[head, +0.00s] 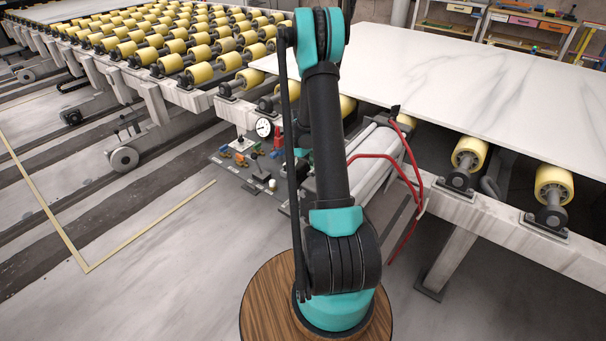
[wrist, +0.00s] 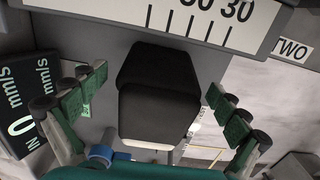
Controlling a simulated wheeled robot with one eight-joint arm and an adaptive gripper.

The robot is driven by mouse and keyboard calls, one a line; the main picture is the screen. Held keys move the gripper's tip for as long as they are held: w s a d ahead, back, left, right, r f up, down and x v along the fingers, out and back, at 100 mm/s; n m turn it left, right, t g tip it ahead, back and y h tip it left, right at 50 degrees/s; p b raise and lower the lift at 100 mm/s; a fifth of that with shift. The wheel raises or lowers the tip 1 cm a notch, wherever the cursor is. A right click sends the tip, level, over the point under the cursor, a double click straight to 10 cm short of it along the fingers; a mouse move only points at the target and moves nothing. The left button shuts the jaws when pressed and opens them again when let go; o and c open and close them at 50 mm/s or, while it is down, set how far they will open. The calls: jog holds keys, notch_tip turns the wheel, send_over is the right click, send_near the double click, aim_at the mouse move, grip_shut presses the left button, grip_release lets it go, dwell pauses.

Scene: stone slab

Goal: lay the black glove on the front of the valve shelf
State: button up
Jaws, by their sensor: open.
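In the wrist view my gripper (wrist: 155,90) is open, with its green-padded fingers spread left and right. A dark, block-like thing (wrist: 158,105), black at the top and dark grey in front, shows between the fingers. I see no hold on it, and I cannot tell whether it is the glove. In the head view my arm hides my gripper. A low grey shelf or board (head: 228,163) with small coloured items lies beyond and left of my arm; it may be the valve shelf. I cannot make out a black glove in the head view.
A round white gauge (head: 264,127) stands at the board. A red hose (head: 385,157) and pale cylinders are right of my arm. The white stone slab (head: 470,75) rests on yellow rollers (head: 469,153). A speed display (wrist: 22,112) and a white scale (wrist: 190,18) crowd the wrist view.

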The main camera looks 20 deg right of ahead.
notch_tip(320, 180, up, 11)
jog(key=shift+w+r, duration=0.1)
jog(key=shift+r, duration=0.1)
dwell(1.5)
